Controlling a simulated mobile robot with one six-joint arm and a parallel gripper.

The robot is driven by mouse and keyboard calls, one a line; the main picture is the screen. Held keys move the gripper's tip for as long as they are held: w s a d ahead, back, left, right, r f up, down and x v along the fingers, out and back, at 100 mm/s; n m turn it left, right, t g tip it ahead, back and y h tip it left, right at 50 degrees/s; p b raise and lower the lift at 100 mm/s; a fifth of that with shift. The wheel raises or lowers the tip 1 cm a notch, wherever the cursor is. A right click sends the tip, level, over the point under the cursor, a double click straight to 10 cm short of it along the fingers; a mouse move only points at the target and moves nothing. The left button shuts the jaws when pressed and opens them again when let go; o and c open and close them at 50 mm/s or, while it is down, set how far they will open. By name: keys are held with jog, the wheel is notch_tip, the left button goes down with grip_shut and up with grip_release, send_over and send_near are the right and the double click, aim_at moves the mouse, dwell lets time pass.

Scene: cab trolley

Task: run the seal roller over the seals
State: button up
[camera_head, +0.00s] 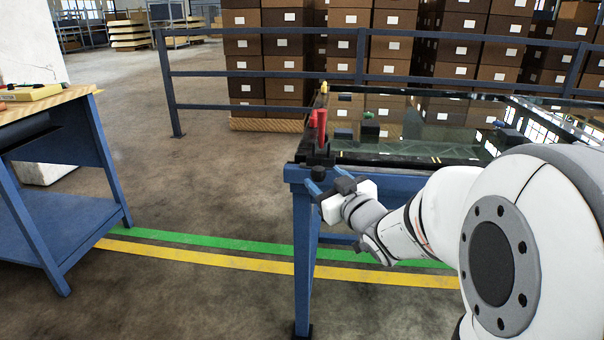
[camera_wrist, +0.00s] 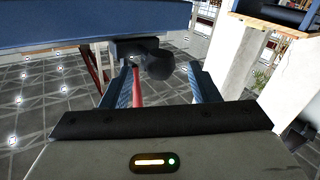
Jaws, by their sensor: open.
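The glass pane (camera_head: 400,150) lies on a blue-framed table (camera_head: 303,240), with dark strips, perhaps the seals, along its edges. A red-handled tool (camera_head: 321,126), probably the seal roller, stands at the table's near left corner. A black rounded part (camera_head: 318,172) sits below it, by the table edge. My gripper (camera_head: 314,188) is open and empty, just beside that corner. In the wrist view my gripper (camera_wrist: 162,72) has its blue fingers apart. The black rounded part (camera_wrist: 158,66) and a red bar (camera_wrist: 137,88) show between them; contact cannot be told.
A blue bench (camera_head: 65,150) with a wooden top stands at the left. A small dark box (camera_head: 371,127) shows on the glass. A blue railing (camera_head: 265,72) runs behind the table, before stacked brown boxes (camera_head: 290,45). The floor between bench and table is clear.

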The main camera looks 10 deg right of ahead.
aim_at(320, 167)
jog(key=shift+b+x, duration=0.45)
jog(key=shift+x, duration=1.65)
jog(key=shift+c, duration=0.4)
grip_shut()
jog(key=shift+a, duration=0.1)
